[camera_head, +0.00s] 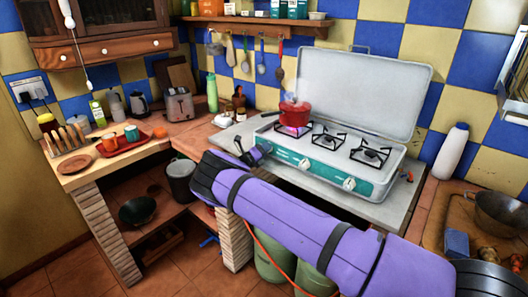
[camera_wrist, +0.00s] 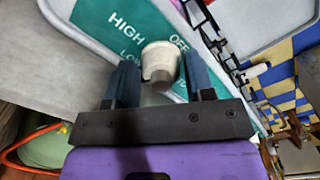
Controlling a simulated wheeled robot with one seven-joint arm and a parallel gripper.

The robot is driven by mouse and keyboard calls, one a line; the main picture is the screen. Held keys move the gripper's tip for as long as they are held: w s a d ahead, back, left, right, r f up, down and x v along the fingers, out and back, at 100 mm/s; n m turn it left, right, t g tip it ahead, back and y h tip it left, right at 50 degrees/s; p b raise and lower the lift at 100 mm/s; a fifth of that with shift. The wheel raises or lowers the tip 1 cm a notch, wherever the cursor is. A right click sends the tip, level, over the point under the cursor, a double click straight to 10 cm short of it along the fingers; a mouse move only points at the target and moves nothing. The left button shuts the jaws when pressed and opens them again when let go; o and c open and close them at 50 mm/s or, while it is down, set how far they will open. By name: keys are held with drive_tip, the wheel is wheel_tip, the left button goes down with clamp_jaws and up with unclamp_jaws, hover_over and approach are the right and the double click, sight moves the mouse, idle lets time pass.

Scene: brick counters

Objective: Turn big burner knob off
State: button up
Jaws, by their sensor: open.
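A camping stove (camera_head: 385,180) with a raised white lid and green front panel stands on the counter. Its left burner is lit, with flame under a steaming red pot (camera_head: 294,112). Two white knobs show on the panel, one in the middle (camera_head: 305,164) and one at the right (camera_head: 349,184). My gripper (camera_head: 250,155) is at the panel's left end. In the wrist view, a pale knob (camera_wrist: 160,62) lies between the open fingers of my gripper (camera_wrist: 159,72), close to both; contact cannot be told. HIGH, OFF and partly covered LOW labels surround it. My gripper hides this knob in the head view.
A toaster (camera_head: 178,104) and red tray (camera_head: 124,142) stand on the left counter. Utensils hang behind the stove. A white bottle (camera_head: 450,151) and dark pan (camera_head: 501,211) are on the right. The raised lid (camera_head: 355,90) bounds the stove's back.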

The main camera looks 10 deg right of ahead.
drive_tip(key=shift+d, duration=0.1)
drive_tip(key=c, duration=0.6)
drive_tip(key=shift+c, duration=0.2)
